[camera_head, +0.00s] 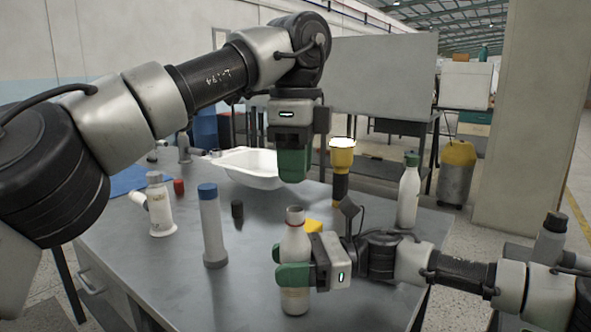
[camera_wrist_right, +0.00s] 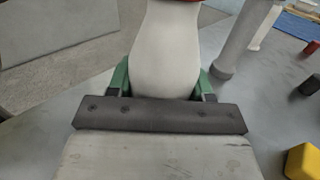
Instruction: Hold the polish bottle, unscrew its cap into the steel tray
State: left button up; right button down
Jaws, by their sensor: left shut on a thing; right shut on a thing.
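The polish bottle (camera_head: 295,244) is white and stands upright at the front of the table, with a red ring at its bare-looking neck. My right gripper (camera_head: 284,264) is shut around its body from the right. The right wrist view shows the white bottle (camera_wrist_right: 165,50) between the green fingers. My left gripper (camera_head: 293,176) is raised above and behind the bottle, pointing down, clear of the neck. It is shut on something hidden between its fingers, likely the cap. I cannot make out a steel tray.
A white tub shell (camera_head: 243,168) lies behind the left gripper. A blue-capped tube (camera_head: 211,230), a white dispenser bottle (camera_head: 159,205), a yellow-topped torch (camera_head: 342,165), a green-capped bottle (camera_head: 409,192) and a yellow block (camera_head: 313,226) stand around. The front-left tabletop is clear.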

jog(key=shift+c, duration=1.9)
grip_release()
jog(key=shift+d, duration=0.1)
